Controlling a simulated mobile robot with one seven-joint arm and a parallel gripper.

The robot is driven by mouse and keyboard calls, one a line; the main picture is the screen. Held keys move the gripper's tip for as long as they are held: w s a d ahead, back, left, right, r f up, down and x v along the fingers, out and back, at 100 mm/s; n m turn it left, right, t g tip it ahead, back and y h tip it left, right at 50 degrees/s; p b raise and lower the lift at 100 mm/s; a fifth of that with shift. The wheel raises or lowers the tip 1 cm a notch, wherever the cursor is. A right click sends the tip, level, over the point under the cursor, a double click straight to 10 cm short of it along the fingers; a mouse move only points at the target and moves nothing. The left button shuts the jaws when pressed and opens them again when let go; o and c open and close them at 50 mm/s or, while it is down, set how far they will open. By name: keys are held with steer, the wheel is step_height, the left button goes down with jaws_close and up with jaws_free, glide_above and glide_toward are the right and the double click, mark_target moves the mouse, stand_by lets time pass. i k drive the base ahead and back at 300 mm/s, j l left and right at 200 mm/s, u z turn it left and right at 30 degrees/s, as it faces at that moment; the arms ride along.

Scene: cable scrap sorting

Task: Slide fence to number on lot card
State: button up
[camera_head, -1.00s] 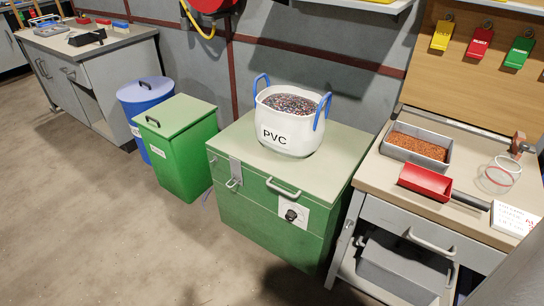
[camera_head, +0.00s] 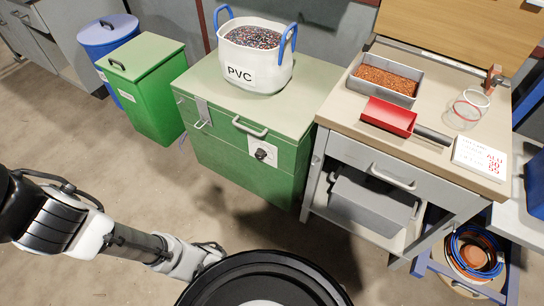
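A white lot card (camera_head: 483,160) with red and dark print lies at the front right corner of the wooden-topped bench. The red print seems to read ALU with numbers below, too small to be sure of. I cannot make out a fence in this view. My arm (camera_head: 120,240) reaches in from the lower left, over the floor. Its far end runs behind a round black part of my own body at the bottom, and my gripper's fingers do not show.
The bench (camera_head: 345,100) holds a tray of copper granules (camera_head: 385,80), a red scoop (camera_head: 389,117) and a glass jar (camera_head: 466,109). A green chest (camera_head: 225,135) carries a PVC tub (camera_head: 257,55). Cable coils (camera_head: 470,252) sit at lower right. Floor before the bench is clear.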

mark_target(494, 77)
steer(key=z, duration=1.4)
